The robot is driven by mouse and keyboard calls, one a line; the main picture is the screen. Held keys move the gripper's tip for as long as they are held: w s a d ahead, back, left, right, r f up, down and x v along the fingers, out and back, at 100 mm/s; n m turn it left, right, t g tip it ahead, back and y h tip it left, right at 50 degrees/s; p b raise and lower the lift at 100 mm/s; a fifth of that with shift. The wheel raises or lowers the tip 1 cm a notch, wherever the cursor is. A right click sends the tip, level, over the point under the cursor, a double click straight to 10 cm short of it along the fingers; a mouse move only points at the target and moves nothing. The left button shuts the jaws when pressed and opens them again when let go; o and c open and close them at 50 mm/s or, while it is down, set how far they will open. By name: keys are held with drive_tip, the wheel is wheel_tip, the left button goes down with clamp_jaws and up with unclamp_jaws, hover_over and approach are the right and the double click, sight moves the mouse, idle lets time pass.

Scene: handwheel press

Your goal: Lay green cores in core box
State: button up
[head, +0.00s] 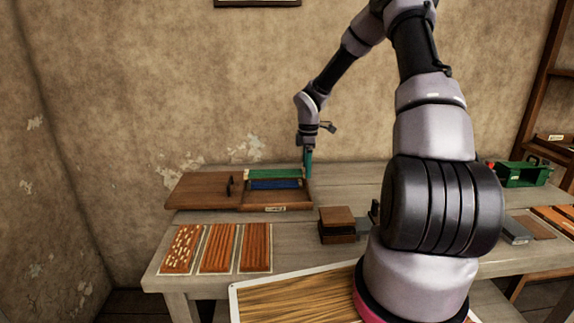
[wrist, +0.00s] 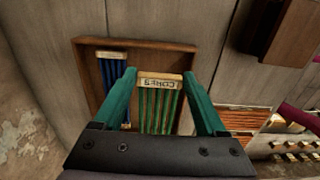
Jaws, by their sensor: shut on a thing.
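The core box (head: 285,208) is an open, shallow wooden box on the table in the head view; its rim also shows in the wrist view (wrist: 84,75). A bundle of blue cores (wrist: 113,75) lies inside at the left of the wrist view. The green cores (wrist: 158,110), a bundle with a labelled end block, are between my gripper's teal fingers (wrist: 159,77). In the head view the green cores (head: 272,174) lie level along the box's back side, behind the blue cores (head: 275,184). My gripper (head: 308,163) points down at their right end, shut on them. I cannot tell whether they touch the box floor.
A brown lid or board (head: 198,191) with a dark handle adjoins the box's left side. Several orange-brown trays (head: 219,248) lie front left. A wooden block (head: 338,222) stands front centre. A green frame (head: 520,174) stands at the right. Table between trays and box is clear.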

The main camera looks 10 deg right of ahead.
hover_over(305, 198)
wheel_tip(305, 198, down, 6)
drive_tip(key=shift+s+a+r, duration=0.1)
drive_tip(key=shift+f, duration=1.15)
drive_tip(key=shift+f, duration=0.7)
idle(0.4)
drive_tip(key=o, duration=1.5)
drive_tip(key=shift+r, duration=3.5)
